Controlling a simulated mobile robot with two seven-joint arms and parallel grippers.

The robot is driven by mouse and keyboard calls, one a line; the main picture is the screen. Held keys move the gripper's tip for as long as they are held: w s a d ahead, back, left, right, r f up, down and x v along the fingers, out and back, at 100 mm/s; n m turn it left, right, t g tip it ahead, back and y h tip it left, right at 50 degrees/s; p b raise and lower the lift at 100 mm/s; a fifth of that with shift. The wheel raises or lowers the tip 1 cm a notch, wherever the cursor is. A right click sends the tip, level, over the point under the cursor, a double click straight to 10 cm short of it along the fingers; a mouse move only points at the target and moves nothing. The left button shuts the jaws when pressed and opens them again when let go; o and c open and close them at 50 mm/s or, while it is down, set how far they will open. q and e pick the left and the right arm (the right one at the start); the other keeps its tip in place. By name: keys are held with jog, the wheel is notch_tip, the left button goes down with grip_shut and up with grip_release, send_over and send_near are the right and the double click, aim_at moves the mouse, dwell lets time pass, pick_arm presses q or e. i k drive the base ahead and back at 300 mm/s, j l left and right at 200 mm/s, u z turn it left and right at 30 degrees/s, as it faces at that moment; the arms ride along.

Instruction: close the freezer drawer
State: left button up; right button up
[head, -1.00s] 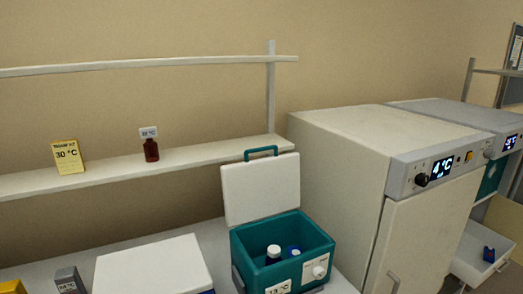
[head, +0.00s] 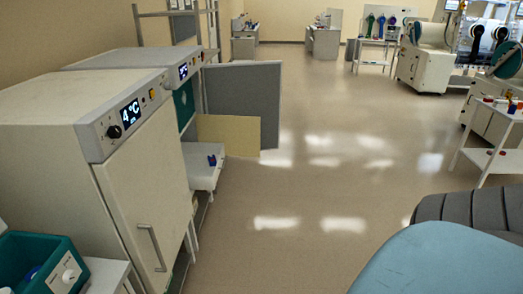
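A white drawer (head: 205,172) sticks out at the lower front of the second cabinet (head: 140,58), beyond the nearer one. It stands open, and a small dark blue object (head: 212,160) is in it. The second cabinet has a lit blue display, partly seen at an angle. Its lower front is largely hidden by the nearer cabinet. Neither of my grippers is in view, so nothing shows touching the drawer.
The nearer cabinet (head: 145,190) reads 4 °C and its door is shut. A grey panel (head: 243,100) and a tan panel (head: 229,132) stand beyond the drawer. A teal cool box (head: 40,262) is at lower left. Open floor (head: 290,190) lies right of the drawer.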

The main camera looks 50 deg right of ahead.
aim_at(200, 175)
jog(key=z, duration=1.3)
jog(key=i+l, duration=0.15)
jog(key=i, duration=0.4)
jog(key=i+l, duration=0.15)
jog(key=i, duration=0.35)
jog(key=i+l, duration=0.2)
jog(key=i, duration=0.35)
jog(key=i+l+u, duration=0.1)
jog(key=i, duration=0.4)
jog(key=i+l, duration=0.25)
jog(key=i, duration=0.3)
jog(key=i+l, duration=0.2)
jog(key=i, duration=0.3)
jog(key=i+u, duration=0.2)
jog(key=u, duration=0.95)
